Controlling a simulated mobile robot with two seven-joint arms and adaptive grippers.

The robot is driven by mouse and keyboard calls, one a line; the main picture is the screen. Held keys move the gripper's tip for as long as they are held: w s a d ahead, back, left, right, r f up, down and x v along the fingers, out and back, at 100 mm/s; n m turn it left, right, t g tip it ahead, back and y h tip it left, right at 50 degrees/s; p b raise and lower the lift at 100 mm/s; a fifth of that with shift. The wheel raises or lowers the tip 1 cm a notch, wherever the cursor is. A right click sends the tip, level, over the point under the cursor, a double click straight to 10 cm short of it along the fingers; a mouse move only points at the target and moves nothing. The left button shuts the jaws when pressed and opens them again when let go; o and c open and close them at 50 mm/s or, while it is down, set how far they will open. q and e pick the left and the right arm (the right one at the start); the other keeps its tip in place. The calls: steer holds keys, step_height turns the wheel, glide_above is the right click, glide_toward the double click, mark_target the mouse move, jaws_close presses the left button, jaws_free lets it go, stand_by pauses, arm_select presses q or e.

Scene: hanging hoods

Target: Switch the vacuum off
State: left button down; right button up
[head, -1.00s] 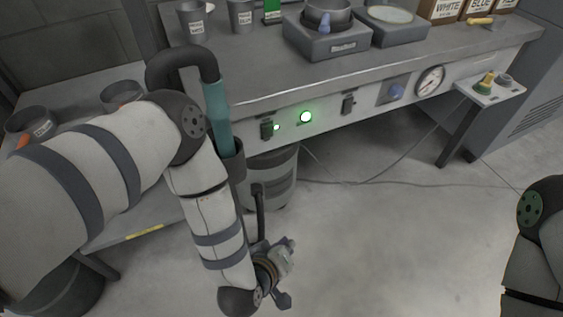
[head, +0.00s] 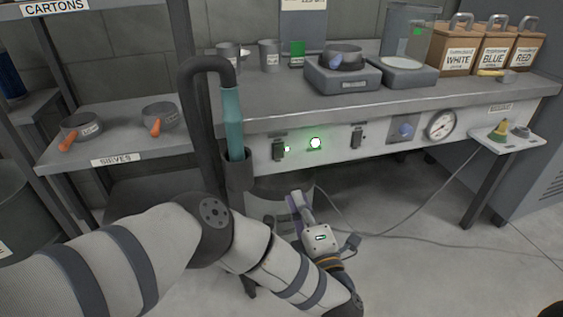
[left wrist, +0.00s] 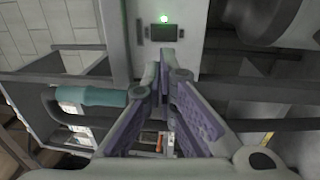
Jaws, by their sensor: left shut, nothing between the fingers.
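The vacuum's teal-handled wand (head: 233,125) stands in a dark holder at the bench's left end, with a thick black hose arching over it. On the bench's front panel (head: 380,142), a dark switch (head: 279,149) has a small lit green light beside it. A larger lit green lamp (head: 315,143) is to its right, then a second dark switch (head: 358,136). My left gripper (head: 296,197) is shut and empty, below the panel and apart from it. In the left wrist view, a dark switch (left wrist: 163,32) with a green light lies beyond the fingertips (left wrist: 163,72). My right gripper is out of view.
A blue knob (head: 405,130) and a round gauge (head: 441,126) sit further right on the panel. The bench edge (head: 400,100) overhangs it. A grey drum (head: 270,187) stands under the bench, and a cable crosses the floor. A small side shelf (head: 508,141) juts out at right.

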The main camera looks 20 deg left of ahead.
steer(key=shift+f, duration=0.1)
arm_select(q)
steer(key=b, duration=0.9)
glide_toward(278, 150)
steer(key=x, duration=0.7)
steer(key=shift+w+f, duration=0.1)
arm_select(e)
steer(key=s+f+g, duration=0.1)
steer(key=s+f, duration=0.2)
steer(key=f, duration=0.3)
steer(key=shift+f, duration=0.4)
